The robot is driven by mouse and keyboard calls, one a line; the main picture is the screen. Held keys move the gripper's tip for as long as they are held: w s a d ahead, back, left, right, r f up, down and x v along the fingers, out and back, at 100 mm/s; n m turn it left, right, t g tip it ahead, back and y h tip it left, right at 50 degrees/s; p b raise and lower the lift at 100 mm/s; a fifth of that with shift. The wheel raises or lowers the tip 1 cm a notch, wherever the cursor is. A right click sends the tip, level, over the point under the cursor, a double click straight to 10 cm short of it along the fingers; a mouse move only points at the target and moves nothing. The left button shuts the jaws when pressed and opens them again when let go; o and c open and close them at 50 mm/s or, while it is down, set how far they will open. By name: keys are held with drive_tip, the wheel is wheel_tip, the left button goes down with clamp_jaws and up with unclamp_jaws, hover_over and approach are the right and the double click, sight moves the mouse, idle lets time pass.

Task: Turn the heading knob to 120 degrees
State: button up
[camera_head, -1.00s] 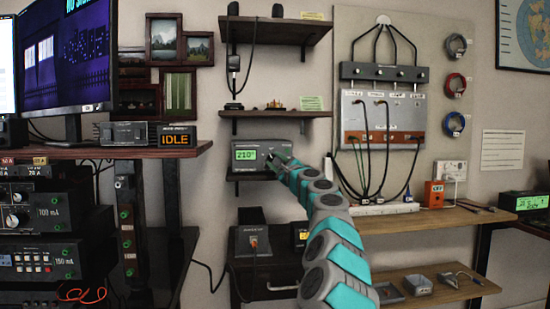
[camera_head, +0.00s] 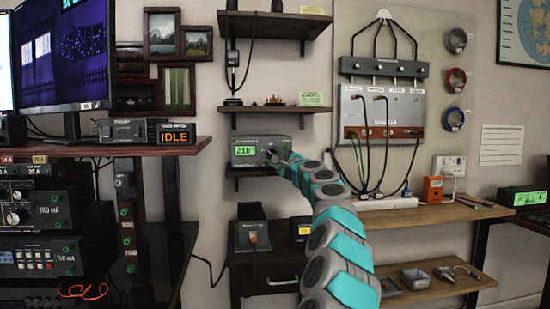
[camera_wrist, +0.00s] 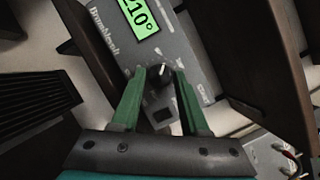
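The grey tuner box (camera_head: 240,162) sits on a small wall shelf in the head view, its green display (camera_head: 245,151) reading 210°. In the wrist view the display (camera_wrist: 139,18) shows at the top, tilted, and the black knob (camera_wrist: 157,76) with a white pointer mark is below it on the panel. My gripper (camera_wrist: 161,73) is open, its two green fingers reaching to either side of the knob. The left fingertip is close to the knob; a gap shows on the right. Contact cannot be told. In the head view my gripper (camera_head: 274,156) hides the knob.
A dark shelf (camera_head: 274,110) hangs above the tuner box. The wall board with cables (camera_head: 380,115) is to the right, above a wooden bench (camera_head: 430,216). A desk with a monitor (camera_head: 65,60) stands at left.

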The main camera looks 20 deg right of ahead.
drive_tip(key=o, duration=0.3)
drive_tip(key=s, duration=0.2)
drive_tip(key=s+f+b, duration=0.1)
drive_tip(key=s, duration=0.2)
drive_tip(key=s+b, duration=0.1)
drive_tip(key=s, duration=0.1)
drive_tip(key=shift+s+d+f, duration=0.2)
drive_tip(key=shift+s+d, duration=0.1)
idle(0.4)
drive_tip(key=shift+s, duration=0.15)
idle(0.4)
